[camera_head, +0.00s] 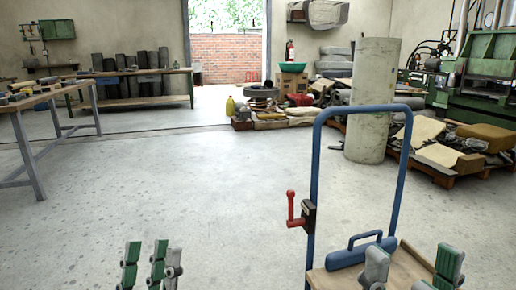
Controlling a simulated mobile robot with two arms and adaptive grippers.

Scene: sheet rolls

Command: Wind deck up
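A trolley with a tall blue tube frame (313,165) stands at the lower right. A red crank handle (291,208) sits on a dark housing at its left post, pointing up. My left gripper (146,268) is at the bottom, left of the trolley, fingers apart and empty, well away from the crank. My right gripper (412,270) is in front of the deck, fingers wide apart; nothing shows between them.
A big pale roll (371,100) stands upright behind the trolley. Loaded pallets (455,182) and a green machine (490,60) are at the right. A workbench (30,165) is at the left, and dark rolls stand along the back wall. The middle floor is clear.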

